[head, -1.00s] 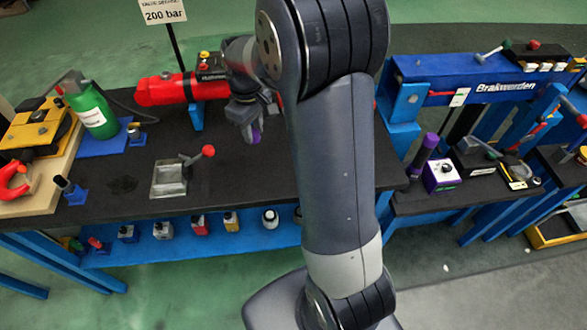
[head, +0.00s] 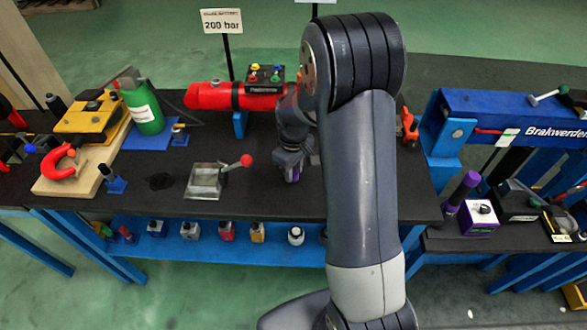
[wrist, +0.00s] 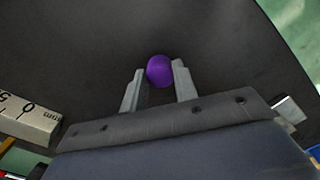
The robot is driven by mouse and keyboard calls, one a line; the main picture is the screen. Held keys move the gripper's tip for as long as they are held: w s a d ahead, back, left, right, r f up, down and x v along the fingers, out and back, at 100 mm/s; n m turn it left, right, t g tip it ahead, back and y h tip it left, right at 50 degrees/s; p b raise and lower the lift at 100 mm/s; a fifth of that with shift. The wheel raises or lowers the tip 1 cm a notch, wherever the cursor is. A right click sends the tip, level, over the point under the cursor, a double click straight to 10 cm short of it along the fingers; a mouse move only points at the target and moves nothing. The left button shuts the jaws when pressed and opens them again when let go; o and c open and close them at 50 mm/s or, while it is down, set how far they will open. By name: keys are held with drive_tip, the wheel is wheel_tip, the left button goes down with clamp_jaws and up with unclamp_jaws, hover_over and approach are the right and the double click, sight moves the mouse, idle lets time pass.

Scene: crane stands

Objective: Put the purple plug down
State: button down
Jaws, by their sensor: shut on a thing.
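The purple plug (wrist: 160,71) is a small rounded piece between the two fingertips of my gripper (wrist: 158,85) in the wrist view. My gripper is shut on it, over the black table top. In the head view my gripper (head: 291,165) points down over the right half of the table (head: 240,150), and a bit of purple shows at its tips. I cannot tell whether the plug touches the table.
A red cylinder (head: 215,96) lies behind my gripper. A metal block with a red-knobbed lever (head: 207,178) stands to the left. A purple cylinder (head: 461,192) stands on the right bench.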

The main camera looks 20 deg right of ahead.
drive_tip(key=shift+f, duration=0.1)
drive_tip(key=shift+f, duration=0.15)
drive_tip(key=c, duration=1.1)
unclamp_jaws()
wheel_tip(320, 180, up, 13)
drive_tip(key=shift+f, duration=0.2)
drive_tip(key=shift+o, duration=0.4)
